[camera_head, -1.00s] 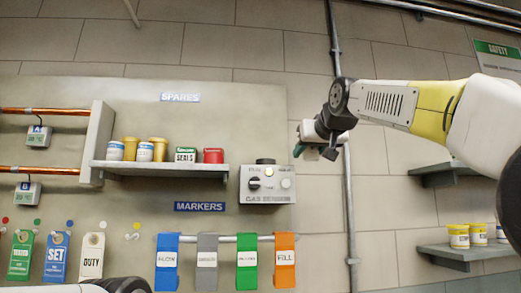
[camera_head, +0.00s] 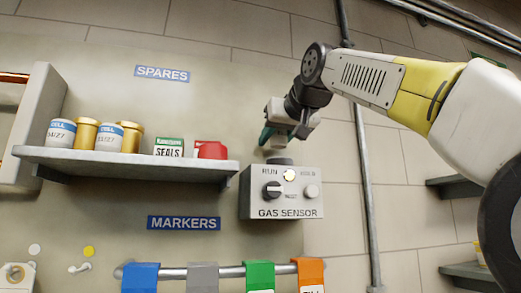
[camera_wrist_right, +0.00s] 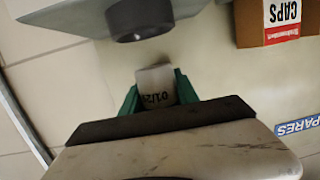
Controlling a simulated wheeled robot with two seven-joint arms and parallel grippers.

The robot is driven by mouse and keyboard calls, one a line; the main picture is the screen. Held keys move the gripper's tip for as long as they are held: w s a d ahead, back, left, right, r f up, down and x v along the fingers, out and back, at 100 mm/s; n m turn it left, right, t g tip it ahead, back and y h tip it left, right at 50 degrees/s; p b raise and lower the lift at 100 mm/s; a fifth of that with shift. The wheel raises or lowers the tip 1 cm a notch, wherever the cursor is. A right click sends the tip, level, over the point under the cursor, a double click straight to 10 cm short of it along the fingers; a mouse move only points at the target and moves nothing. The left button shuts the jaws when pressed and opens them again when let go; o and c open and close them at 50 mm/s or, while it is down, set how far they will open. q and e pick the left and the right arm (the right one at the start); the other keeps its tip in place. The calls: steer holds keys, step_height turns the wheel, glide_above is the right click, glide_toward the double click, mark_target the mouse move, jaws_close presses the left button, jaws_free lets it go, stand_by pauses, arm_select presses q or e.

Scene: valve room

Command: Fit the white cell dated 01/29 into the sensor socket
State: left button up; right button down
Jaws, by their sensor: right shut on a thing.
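My right gripper (camera_head: 272,136) is just above the gas sensor (camera_head: 282,197), near the dark socket (camera_head: 281,161) on its top. In the right wrist view its green fingers are shut on a white cell (camera_wrist_right: 156,88). The print on the cell starts "01/2"; its last digit is hard to read. The dark round socket (camera_wrist_right: 140,18) shows ahead of the cell, with a gap between them. In the head view I cannot make out the cell between the fingers. My left gripper is not in view.
A caps box (camera_wrist_right: 277,22) shows in the wrist view. A vertical pipe (camera_head: 364,200) runs right of the sensor.

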steer(key=shift+f, duration=1.45)
steer(key=shift+s+f, duration=0.15)
steer(key=shift+f, duration=0.6)
stand_by(1.2)
steer(key=c, duration=0.8)
jaws_free()
steer(key=shift+c, duration=0.2)
steer(key=shift+s, duration=0.1)
steer(key=v, duration=0.7)
steer(key=shift+s, duration=0.3)
steer(key=shift+d, duration=0.2)
